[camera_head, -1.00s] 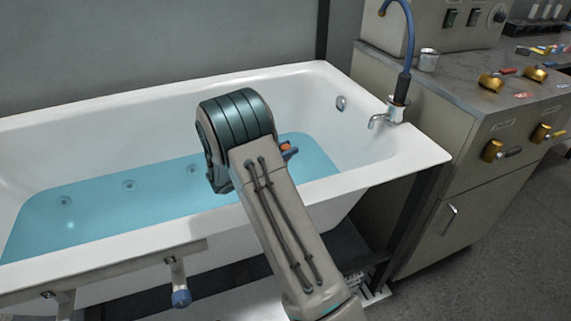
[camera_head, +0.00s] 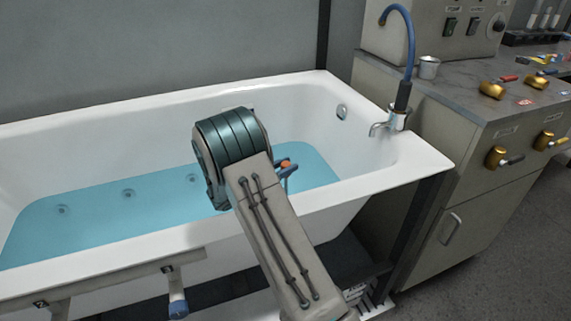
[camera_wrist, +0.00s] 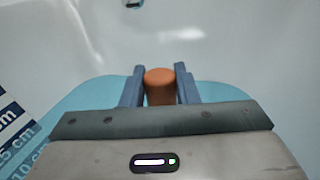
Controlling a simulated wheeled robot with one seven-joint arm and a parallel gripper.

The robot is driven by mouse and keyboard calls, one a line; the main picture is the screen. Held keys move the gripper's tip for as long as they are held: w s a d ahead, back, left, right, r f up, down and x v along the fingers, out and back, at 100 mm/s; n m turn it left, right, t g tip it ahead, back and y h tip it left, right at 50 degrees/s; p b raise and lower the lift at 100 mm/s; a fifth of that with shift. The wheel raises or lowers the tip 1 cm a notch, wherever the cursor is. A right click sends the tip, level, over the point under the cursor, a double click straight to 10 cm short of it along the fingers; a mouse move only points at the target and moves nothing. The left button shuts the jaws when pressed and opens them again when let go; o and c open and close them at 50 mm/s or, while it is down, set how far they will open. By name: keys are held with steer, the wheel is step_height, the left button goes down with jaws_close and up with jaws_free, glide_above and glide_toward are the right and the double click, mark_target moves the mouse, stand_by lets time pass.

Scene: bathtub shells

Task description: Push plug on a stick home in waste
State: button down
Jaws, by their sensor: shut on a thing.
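My gripper (camera_wrist: 160,90) is shut on an orange cylindrical handle end (camera_wrist: 160,85), which I take to be the top of the plug's stick. In the head view the orange end (camera_head: 285,163) shows just right of my arm, with my gripper (camera_head: 288,172) over the water in the tub. The lower stick and the plug are hidden in both views. The waste is not visible; my arm and gripper cover part of the tub floor. The white bathtub (camera_head: 420,165) holds blue water (camera_head: 110,205).
An overflow fitting (camera_head: 342,111) is on the tub's end wall. A tap (camera_head: 388,124) with a blue hose (camera_head: 411,45) stands at the right corner. A grey cabinet (camera_head: 470,200) with brass valves is at right. A marked scale (camera_wrist: 15,135) shows at left in the wrist view.

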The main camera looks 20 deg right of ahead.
steer(key=shift+f+b, duration=0.75)
steer(key=shift+f, duration=0.95)
steer(key=shift+p, duration=0.55)
steer(key=shift+f+b, duration=1.3)
steer(key=shift+f, duration=1)
steer(key=c, duration=1)
jaws_free()
steer(key=shift+c, duration=0.2)
steer(key=p+v, duration=0.2)
steer(key=v, duration=0.5)
steer(key=shift+a, duration=0.25)
